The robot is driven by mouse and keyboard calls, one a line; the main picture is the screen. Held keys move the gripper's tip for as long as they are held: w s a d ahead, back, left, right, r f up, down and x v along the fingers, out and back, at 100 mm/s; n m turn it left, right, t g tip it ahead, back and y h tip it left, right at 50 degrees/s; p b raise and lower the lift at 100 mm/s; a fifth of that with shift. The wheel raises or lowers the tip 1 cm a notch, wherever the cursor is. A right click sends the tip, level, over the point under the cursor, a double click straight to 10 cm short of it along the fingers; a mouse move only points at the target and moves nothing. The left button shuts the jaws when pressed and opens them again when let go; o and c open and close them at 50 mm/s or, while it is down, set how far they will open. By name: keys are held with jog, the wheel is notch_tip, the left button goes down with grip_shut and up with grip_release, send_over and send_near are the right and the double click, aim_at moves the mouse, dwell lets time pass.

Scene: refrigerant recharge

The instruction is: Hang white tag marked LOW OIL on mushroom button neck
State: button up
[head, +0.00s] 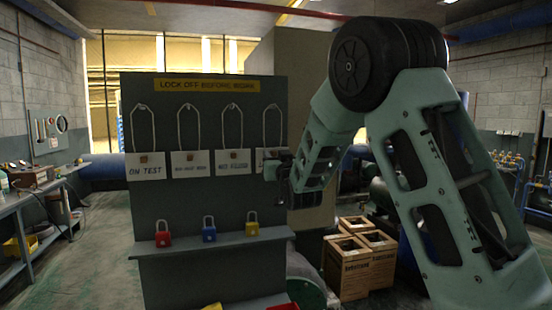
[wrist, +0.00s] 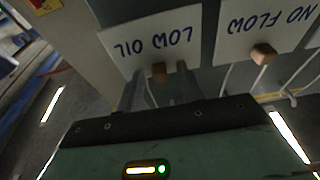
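The white LOW OIL tag (wrist: 160,38) hangs on the board, upside down in the wrist view, with a small wooden block (wrist: 158,72) at its edge. In the head view only a sliver of this rightmost tag (head: 261,155) shows behind my gripper; its cord loop (head: 271,122) goes up to a hook. My gripper (wrist: 160,78) has its two fingers apart, one on each side of the block, with gaps visible. In the head view my gripper (head: 276,170) is at the board's right edge. I cannot identify a mushroom button in either view.
The grey lockout board (head: 215,110) also holds the NO FLOW tag (wrist: 262,28) close beside and other tags to the left. Red (head: 163,234), blue (head: 209,229) and silver-yellow (head: 252,224) padlocks stand on its shelf. A red-and-yellow item (wrist: 44,5) is unclear.

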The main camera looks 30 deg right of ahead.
grip_shut()
jog(key=shift+r, duration=0.1)
jog(key=shift+r+p, duration=0.3)
jog(key=shift+r, duration=1.2)
jog(key=s+a+b, duration=0.2)
jog(key=s+b, duration=0.1)
jog(key=s, duration=0.5)
jog(key=shift+a, duration=0.2)
jog(key=shift+s, duration=0.15)
